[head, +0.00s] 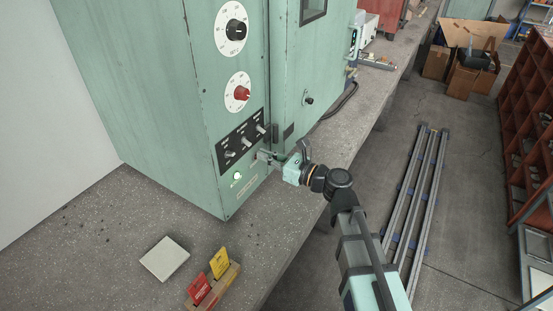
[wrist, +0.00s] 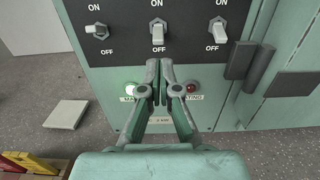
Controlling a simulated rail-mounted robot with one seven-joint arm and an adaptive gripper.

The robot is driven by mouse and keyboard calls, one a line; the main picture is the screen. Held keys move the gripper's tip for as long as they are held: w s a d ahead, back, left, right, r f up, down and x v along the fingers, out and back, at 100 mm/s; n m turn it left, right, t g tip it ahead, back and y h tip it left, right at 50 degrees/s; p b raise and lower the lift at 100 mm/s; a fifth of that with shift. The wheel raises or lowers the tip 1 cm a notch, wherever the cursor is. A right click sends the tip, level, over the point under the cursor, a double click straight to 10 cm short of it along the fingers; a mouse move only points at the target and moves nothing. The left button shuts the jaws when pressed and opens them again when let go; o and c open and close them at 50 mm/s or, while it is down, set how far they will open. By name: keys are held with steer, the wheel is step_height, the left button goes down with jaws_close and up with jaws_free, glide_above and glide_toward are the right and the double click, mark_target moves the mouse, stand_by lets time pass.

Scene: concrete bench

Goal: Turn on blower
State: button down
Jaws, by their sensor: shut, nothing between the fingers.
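A black switch panel on the green cabinet (head: 170,90) carries three toggle switches: left (wrist: 97,31), middle (wrist: 157,33) and right (wrist: 218,31). Each has ON above and OFF below. The left lever looks different from the middle and right levers, which seem to point down. The names above the switches are not readable, so I cannot tell which is the blower. My gripper (wrist: 160,68) is shut and empty, its fingertips below the middle switch, apart from it. In the head view my gripper (head: 264,156) is by the cabinet's lower front corner.
A green lamp (wrist: 131,89) is lit below the panel; a red lamp (wrist: 191,87) looks dark. A dark door latch (wrist: 242,60) juts out right of the switches. A pale tile (head: 165,258) and a holder with red and yellow cards (head: 219,262) lie on the bench.

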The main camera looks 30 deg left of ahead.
mark_target(244, 147)
steer(key=shift+a, duration=2)
steer(key=shift+w+d+r+p, duration=0.1)
steer(key=shift+p, duration=0.45)
